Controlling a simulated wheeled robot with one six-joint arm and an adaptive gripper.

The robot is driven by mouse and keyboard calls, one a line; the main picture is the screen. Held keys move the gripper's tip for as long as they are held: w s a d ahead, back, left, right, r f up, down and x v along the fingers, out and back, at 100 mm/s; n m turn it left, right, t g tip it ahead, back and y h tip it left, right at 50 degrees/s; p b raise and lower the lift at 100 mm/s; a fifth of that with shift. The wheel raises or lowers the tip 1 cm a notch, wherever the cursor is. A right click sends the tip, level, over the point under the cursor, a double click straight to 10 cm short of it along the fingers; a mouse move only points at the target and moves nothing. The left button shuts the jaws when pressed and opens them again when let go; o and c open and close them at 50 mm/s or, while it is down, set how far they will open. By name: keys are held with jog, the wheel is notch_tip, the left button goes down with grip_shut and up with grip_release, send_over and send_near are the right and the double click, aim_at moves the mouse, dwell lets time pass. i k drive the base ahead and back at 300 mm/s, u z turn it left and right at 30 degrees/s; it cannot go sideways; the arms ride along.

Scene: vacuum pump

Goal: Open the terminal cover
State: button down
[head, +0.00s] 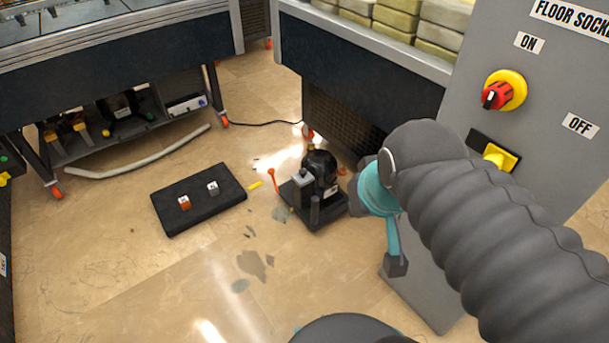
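The vacuum pump (322,170), a dark rounded motor on a black base, stands on the floor near the middle of the head view. A small grey box (302,180) sits on its left side; I cannot tell for sure whether this is the terminal cover, or whether it is shut. My arm comes in from the right in a grey ribbed sleeve and ends in teal parts. What looks like my gripper (396,264) is a small dark piece hanging below them, to the right of the pump and apart from it in the picture. Its fingers cannot be made out.
A grey panel (470,65) with a red-and-yellow switch (505,91) stands at right. A black mat (200,215) with two small blocks lies left of the pump. A cable (262,123), an orange-red tool (272,181) and dark floor stains lie around. Benches (370,90) stand behind.

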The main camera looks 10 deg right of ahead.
aim_at(303, 177)
jog(key=z, duration=0.05)
jog(key=k, duration=1.15)
jog(key=u, duration=0.8)
jog(key=i, duration=1.25)
jog(key=z, duration=0.9)
jog(key=i, duration=0.25)
jog(key=z, duration=0.2)
